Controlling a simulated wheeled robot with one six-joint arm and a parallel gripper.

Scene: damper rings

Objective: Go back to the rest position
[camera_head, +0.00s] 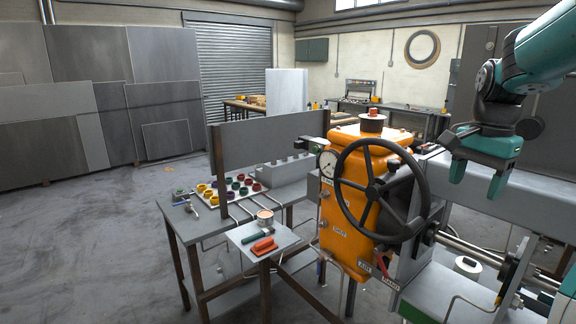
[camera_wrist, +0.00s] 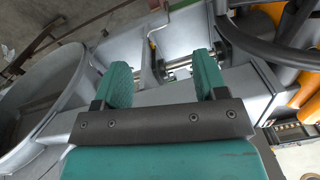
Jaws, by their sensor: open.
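My gripper (camera_head: 477,184) is teal and hangs at the right of the head view, in the air above a grey machine beam (camera_head: 490,215). Its two fingers are apart with nothing between them. In the wrist view my gripper (camera_wrist: 163,78) also shows open and empty, with grey machine parts below it. Several coloured rings (camera_head: 228,187) in yellow, red and dark tones lie on a white board (camera_head: 212,201) on the table at centre left, well away from my gripper.
An orange machine housing (camera_head: 345,240) with a large black handwheel (camera_head: 345,183) stands left of my gripper. A steel table (camera_head: 185,222) holds the rings. Floor at left is clear.

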